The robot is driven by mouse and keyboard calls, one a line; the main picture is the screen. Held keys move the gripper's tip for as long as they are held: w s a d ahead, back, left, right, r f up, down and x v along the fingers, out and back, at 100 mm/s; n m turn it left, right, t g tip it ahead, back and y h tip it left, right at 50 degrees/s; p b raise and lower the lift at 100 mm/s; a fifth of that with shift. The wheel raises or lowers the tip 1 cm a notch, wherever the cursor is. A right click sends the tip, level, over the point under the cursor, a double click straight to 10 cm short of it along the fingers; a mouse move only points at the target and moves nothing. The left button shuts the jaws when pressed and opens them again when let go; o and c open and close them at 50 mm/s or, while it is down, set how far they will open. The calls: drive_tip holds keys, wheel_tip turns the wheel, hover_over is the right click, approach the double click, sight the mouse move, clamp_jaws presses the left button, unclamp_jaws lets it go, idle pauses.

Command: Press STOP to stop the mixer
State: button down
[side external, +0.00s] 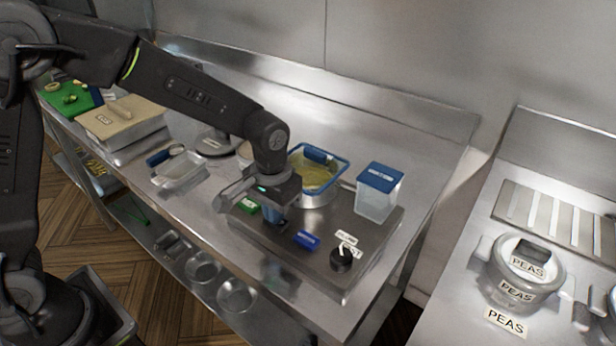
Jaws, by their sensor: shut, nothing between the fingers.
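On the front of the base are a green button or tag (248,205), a blue one (307,240) with lettering too small to read, and a black knob (341,260) with small white labels. I cannot tell which is STOP. My gripper (274,222) is shut and points down over the base's front, between the green and blue pieces. It holds nothing. Whether its tips touch the base is not clear.
A clear tub with a blue lid (378,192) stands on the base's back right. Steel trays (180,170) and a labelled beige box (120,120) lie left. A pot marked PEAS (525,265) stands on the right counter.

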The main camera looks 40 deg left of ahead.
drive_tip(key=shift+f, duration=0.3)
drive_tip(key=shift+r, duration=4.05)
drive_tip(key=s+a+r+t, duration=0.2)
drive_tip(key=s+a+r, duration=0.2)
drive_tip(key=s, duration=0.5)
drive_tip(key=s+a+r+t, duration=0.3)
drive_tip(key=s+a, duration=0.2)
drive_tip(key=s, duration=0.4)
drive_tip(key=shift+a+r+t, duration=0.25)
drive_tip(key=shift+r+t, duration=0.05)
drive_tip(key=shift+r, duration=0.1)
